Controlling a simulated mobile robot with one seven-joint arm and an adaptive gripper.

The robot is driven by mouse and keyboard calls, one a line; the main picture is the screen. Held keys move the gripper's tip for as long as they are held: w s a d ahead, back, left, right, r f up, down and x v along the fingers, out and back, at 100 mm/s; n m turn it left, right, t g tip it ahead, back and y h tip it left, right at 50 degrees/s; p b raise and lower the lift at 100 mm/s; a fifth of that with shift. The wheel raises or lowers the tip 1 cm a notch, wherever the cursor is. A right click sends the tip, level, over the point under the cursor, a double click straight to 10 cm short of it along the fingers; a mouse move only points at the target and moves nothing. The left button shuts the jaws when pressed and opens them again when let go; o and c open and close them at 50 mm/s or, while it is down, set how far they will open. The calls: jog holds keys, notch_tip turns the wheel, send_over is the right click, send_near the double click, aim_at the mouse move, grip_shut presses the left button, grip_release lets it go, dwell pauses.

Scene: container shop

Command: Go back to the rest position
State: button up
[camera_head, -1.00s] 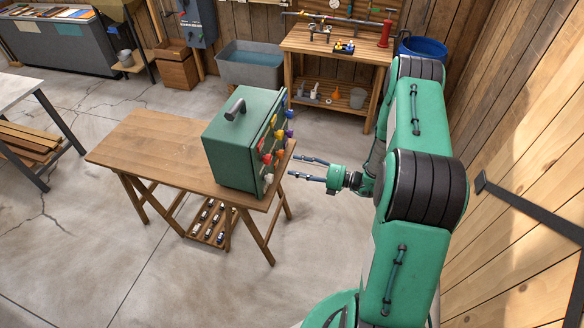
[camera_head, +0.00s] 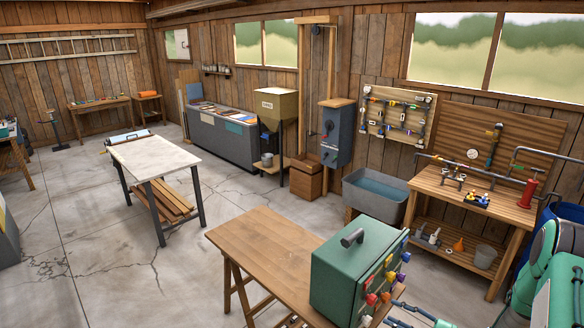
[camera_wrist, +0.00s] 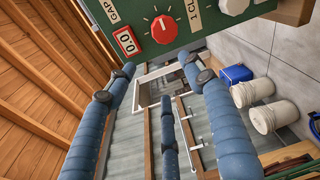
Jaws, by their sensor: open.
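My gripper (camera_head: 391,313) shows at the bottom edge of the head view, with its blue fingers apart and nothing between them. It is just right of the green machine box (camera_head: 340,277), near its knobbed front. In the wrist view my gripper (camera_wrist: 158,72) has its fingers spread below the green panel (camera_wrist: 190,27). A red knob (camera_wrist: 164,29) and a red display reading 0.0 (camera_wrist: 127,40) are on that panel. I cannot tell whether the fingers touch the panel. My arm (camera_head: 545,275) is mostly cut off at the right.
The box stands on a wooden trestle table (camera_head: 265,245). A workbench (camera_head: 475,198) with tools stands behind at the right, beside a blue barrel (camera_head: 565,222). A grey water tub (camera_head: 374,197) is left of it. Open floor lies around the white-topped table (camera_head: 155,155).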

jog(key=s+a+r+n+g+h+b, duration=0.25)
jog(key=s+a+r+n+g, duration=0.25)
jog(key=s+a+r+n, duration=0.4)
jog(key=s+a+r+n+g+h+b, duration=0.25)
jog(key=s+a+r+n+g, duration=0.2)
jog(key=a+r+n, duration=0.5)
jog(key=s+d+r+n+t+h+b, duration=0.2)
jog(key=s+r+n+h+b, duration=0.1)
jog(key=s+n, duration=0.6)
jog(key=s+d+r+n+t+h+b, duration=0.2)
jog(key=s+r+n+h+b, duration=0.1)
jog(key=s+n, duration=0.6)
jog(key=shift+s+r+n+t+h+b, duration=0.15)
jog(key=shift+r+n+t+h+b, duration=0.2)
jog(key=shift+n+h, duration=1.1)
